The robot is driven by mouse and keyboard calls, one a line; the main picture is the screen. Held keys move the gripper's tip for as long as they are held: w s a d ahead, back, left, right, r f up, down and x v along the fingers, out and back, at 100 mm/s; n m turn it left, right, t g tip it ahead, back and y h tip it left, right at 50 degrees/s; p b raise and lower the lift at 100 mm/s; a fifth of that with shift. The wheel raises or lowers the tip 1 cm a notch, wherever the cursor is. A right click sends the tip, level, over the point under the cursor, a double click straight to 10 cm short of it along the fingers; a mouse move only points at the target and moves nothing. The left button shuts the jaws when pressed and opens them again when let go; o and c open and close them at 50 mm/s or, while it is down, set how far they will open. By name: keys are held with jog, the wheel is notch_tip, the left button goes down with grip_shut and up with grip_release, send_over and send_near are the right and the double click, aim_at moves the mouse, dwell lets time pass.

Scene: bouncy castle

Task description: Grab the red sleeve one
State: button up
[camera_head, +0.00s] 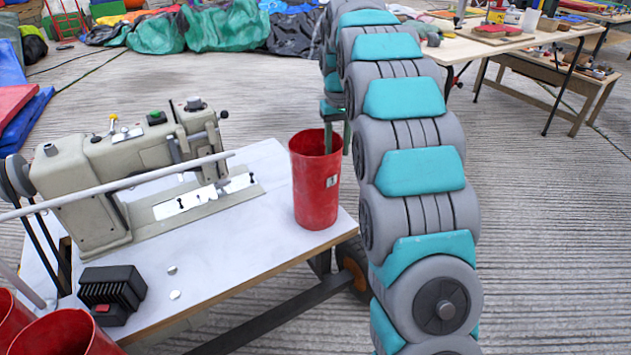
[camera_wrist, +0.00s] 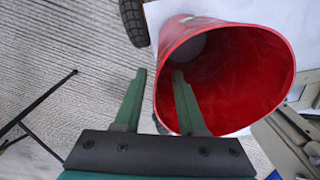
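A red sleeve (camera_head: 316,190), an upright open-topped cylinder with a small pale label, stands on the white sewing table near its right corner. Its wide mouth and red wall (camera_wrist: 245,58) fill the upper right of the wrist view. My gripper (camera_head: 338,136) is at its right rim, pointing down. In the wrist view my gripper (camera_wrist: 157,75) is open: one green finger is over the mouth and the other is outside, with the rim wall between them. I cannot tell whether either finger touches the wall. Two more red cylinders, (camera_head: 68,335) and (camera_head: 10,318), are cut off at bottom left.
A sewing machine (camera_head: 130,170) stands on the white table (camera_head: 240,240), left of the sleeve. A black ridged block (camera_head: 112,290) lies at the table's front left. A workbench (camera_head: 500,42) with tools is at the back right. The striped floor between is clear.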

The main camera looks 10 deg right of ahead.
jog(key=shift+s+f, duration=0.25)
jog(key=shift+f, duration=1)
jog(key=shift+s+f, duration=0.25)
jog(key=shift+f, duration=0.95)
grip_shut()
